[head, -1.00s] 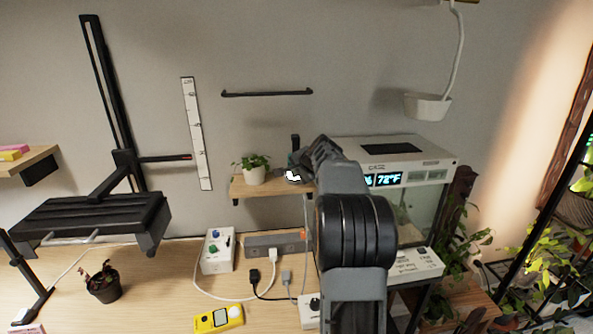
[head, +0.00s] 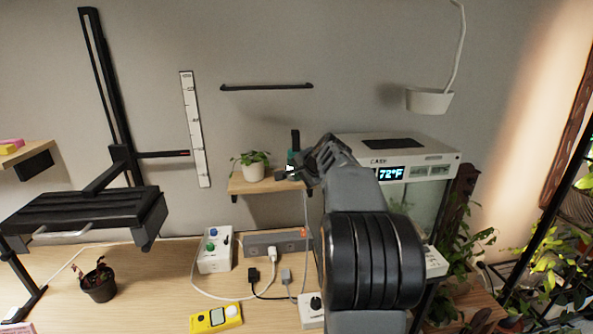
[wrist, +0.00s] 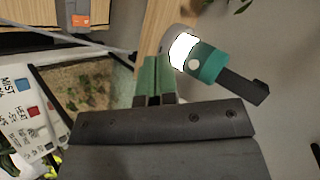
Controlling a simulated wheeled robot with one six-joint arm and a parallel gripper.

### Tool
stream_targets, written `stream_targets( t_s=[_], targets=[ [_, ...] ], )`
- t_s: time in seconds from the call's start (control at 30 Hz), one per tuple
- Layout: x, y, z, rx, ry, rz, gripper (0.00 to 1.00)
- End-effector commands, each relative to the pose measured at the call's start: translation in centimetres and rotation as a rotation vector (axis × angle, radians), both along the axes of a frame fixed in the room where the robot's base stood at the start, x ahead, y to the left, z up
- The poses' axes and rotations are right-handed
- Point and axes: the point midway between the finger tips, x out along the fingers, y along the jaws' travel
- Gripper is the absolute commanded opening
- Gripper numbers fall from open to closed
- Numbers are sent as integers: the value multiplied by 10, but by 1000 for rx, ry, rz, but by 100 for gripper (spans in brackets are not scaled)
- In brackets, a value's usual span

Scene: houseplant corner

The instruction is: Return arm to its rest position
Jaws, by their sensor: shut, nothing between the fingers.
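My gripper (head: 302,172) is raised at the right end of the small wall shelf (head: 258,188), in front of the terrarium's left side. In the wrist view its two green fingertips (wrist: 152,66) are together with nothing between them. A teal and black device with a bright white face (wrist: 208,62) lies just right of the fingertips, apart from them in that picture. My arm rises from the bottom right of the head view.
The terrarium (head: 425,158) with a lit display stands close right of my arm. A potted plant (head: 253,168) stands on the shelf. Below are a control box (head: 214,250), a power strip (head: 262,246), cables and a yellow meter (head: 216,318). Bench space at left is partly clear.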

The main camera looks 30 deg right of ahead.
Motion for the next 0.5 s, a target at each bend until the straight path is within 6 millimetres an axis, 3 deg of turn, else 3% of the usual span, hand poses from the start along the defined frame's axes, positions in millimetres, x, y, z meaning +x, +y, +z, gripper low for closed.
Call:
stream_targets(
  t_s=[0.2,0.5],
  targets=[
    [-11,5,-1,0,0,0,0],
    [-12,6,0,0,1,0,0]
  ],
)
